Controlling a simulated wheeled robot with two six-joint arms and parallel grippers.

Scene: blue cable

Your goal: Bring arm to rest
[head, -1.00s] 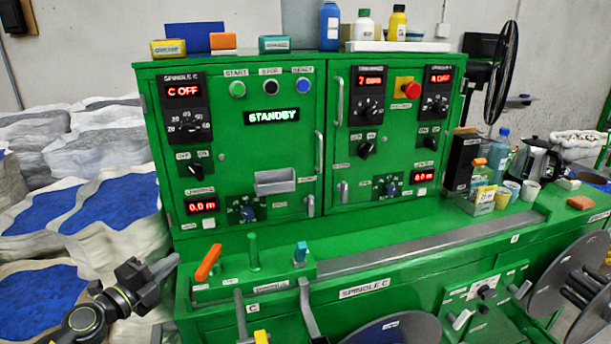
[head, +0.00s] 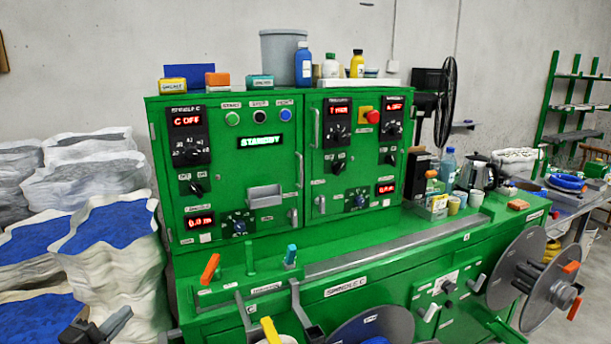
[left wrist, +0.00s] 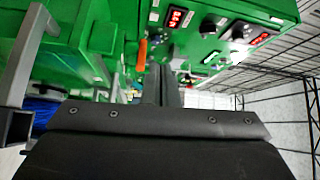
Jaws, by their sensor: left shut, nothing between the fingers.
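My left gripper (head: 103,328) shows at the lower left edge of the head view, dark and partly cut off by the bottom of the frame. It is shut and empty, apart from the green machine (head: 240,284), in front of the white sacks. In the left wrist view the dark fingers (left wrist: 165,88) point toward the machine's green front, seen tilted. My right gripper is not in view.
White sacks with blue contents (head: 107,240) stand left of the machine. An orange lever (head: 210,268) rises from its ledge. Bottles and a kettle (head: 478,176) stand on the right of the ledge. Reels (head: 515,268) jut out at the lower right. A wire mesh (left wrist: 285,75) shows in the left wrist view.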

